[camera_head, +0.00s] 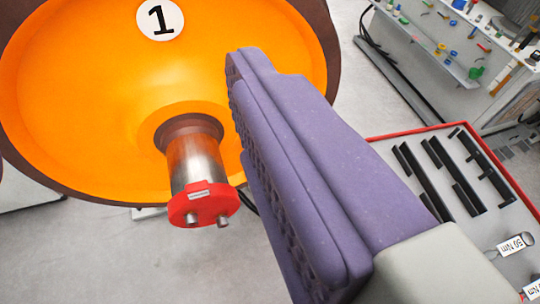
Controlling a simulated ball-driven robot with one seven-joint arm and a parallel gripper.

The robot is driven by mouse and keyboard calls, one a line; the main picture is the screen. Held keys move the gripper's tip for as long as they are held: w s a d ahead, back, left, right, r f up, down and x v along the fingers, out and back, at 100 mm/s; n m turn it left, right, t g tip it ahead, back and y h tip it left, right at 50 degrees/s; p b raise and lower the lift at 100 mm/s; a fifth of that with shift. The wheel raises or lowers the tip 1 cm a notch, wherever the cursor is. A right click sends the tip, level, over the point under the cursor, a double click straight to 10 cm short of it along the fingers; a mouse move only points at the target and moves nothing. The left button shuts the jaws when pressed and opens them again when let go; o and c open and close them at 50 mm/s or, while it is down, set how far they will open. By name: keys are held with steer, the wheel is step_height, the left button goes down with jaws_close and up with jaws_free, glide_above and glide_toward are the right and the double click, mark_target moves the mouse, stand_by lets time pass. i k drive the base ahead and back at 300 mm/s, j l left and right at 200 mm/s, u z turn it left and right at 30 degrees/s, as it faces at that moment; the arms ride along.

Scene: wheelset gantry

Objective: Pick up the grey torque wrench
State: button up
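My gripper (240,75) reaches up through the middle of the view as purple fingers with ribbed pads. The fingers overlap from this angle, so the gap between them is hidden. Nothing is visibly held. I cannot make out a grey torque wrench for certain. At the lower right, a tag reading "50 Nm" (512,244) lies beside a small dark-rimmed round part on a grey tray with a red rim (400,133). A second, partly cut-off "Nm" tag (533,291) is at the corner. My gripper is left of these tags and apart from them.
A large orange wheel (80,90) marked "1" fills the upper left. Its metal axle end (195,165) carries a red cap (203,206) near my fingers. Black holders (420,180) stand on the tray. A tool-laden shelf (460,50) is behind at upper right. Grey floor shows between.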

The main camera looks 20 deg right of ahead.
mark_target(515, 242)
steer(key=z, duration=2.25)
